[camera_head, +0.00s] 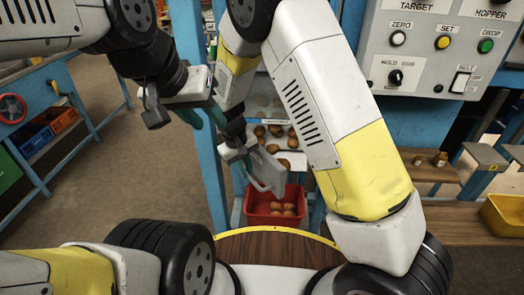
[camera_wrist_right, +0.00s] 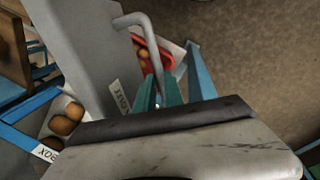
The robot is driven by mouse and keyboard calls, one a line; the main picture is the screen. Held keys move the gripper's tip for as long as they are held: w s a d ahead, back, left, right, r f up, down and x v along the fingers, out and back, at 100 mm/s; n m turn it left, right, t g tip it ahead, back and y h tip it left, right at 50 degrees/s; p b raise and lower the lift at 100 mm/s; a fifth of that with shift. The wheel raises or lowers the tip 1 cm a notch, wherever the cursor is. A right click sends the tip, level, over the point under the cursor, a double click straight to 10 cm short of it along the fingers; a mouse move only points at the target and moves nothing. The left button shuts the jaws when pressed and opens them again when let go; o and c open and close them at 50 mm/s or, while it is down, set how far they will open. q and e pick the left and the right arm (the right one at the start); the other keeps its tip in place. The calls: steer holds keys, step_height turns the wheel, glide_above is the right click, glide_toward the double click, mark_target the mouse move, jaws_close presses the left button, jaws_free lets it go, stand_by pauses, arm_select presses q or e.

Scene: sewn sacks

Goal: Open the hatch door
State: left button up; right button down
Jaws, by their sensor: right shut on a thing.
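The hatch door is a grey flat panel (camera_head: 267,172) below the middle of the head view, seen at a slant. In the right wrist view the grey panel (camera_wrist_right: 75,45) fills the upper left, with a bent grey rod handle (camera_wrist_right: 136,19) on it. My right gripper (camera_head: 247,160) is at the panel; in the wrist view its teal fingers (camera_wrist_right: 159,92) are closed around the lower end of the handle. The exact contact is partly hidden. My left gripper (camera_head: 201,118) hangs to the left of the door, its teal fingers apart and empty.
A red bin (camera_head: 262,217) with several potatoes stands below the door, and more potatoes lie on a white shelf (camera_head: 292,160) behind. Blue posts (camera_head: 200,100) frame the station. A control panel (camera_head: 425,50) is at upper right. Open floor (camera_head: 130,170) lies left.

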steer(key=shift+s+a+m+g, duration=0.2)
steer(key=shift+a+m, duration=0.6)
steer(key=shift+a, duration=0.55)
steer(key=shift+s+a+m+g, duration=0.1)
steer(key=shift+s+a+m, duration=0.1)
steer(key=shift+a+m, duration=0.85)
steer(key=shift+a, duration=0.25)
steer(key=shift+n, duration=0.25)
steer(key=c, duration=1.5)
jaws_free()
steer(key=shift+o, duration=0.2)
step_height(320, 180, up, 8)
steer(key=a, duration=0.1)
steer(key=shift+s+a+f, duration=0.15)
steer(key=shift+s, duration=0.15)
